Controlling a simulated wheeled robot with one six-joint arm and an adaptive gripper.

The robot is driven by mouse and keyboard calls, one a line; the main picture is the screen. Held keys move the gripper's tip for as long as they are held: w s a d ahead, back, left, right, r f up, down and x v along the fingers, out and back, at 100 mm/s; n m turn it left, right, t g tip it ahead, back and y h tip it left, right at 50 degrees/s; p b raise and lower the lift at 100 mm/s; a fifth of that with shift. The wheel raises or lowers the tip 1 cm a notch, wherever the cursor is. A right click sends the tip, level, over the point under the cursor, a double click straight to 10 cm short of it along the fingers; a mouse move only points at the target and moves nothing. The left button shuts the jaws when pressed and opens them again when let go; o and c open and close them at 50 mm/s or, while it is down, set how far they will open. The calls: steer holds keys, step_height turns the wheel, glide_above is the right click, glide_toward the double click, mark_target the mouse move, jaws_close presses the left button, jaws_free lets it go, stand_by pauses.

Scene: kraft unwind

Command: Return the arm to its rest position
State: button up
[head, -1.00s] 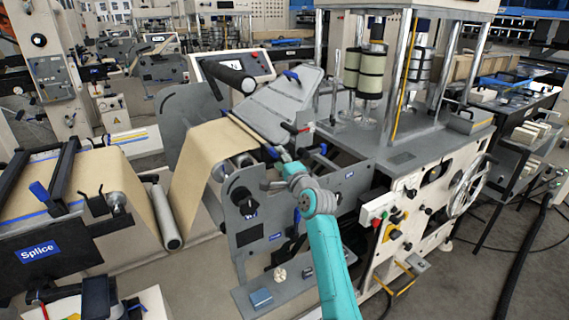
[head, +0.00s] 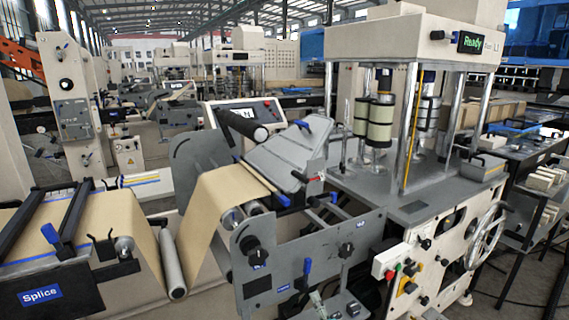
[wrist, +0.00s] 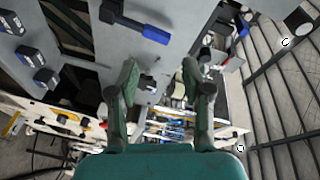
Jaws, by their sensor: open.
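My gripper (wrist: 160,80) shows in the wrist view, with its two dark green finger pads spread apart and nothing held between them. Behind the fingers are a grey machine panel (wrist: 175,25) and a blue-ended black handle (wrist: 135,24), with small coloured parts farther off. I cannot tell whether the fingers are close to any of these. In the head view, no clear length of my arm shows, and I cannot make out my gripper for sure near the bottom edge.
The unwind stand with its kraft web (head: 212,215) and grey side panel (head: 310,250) is ahead. A machine with a "Ready" display (head: 470,41), a handwheel (head: 486,235) and buttons (head: 398,275) stands right. A "Splice" table (head: 60,285) stands left. A dark hose (head: 556,290) lies at far right.

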steer(key=s+d+f+n+g+h, duration=0.1)
steer(key=s+d+f+n, duration=0.35)
steer(key=s, duration=1.05)
steer(key=s+d+f+h, duration=0.2)
steer(key=s+f, duration=0.5)
steer(key=s, duration=0.8)
steer(key=s+r+n, duration=0.2)
steer(key=s+r, duration=0.1)
steer(key=s, duration=0.5)
steer(key=s+d+r+n, duration=0.1)
steer(key=s+r, duration=0.3)
steer(key=s, duration=0.5)
steer(key=s+d+r+n+g+h, duration=0.1)
steer(key=s+r+n, duration=0.3)
steer(key=s, duration=0.5)
steer(key=shift+d, duration=0.25)
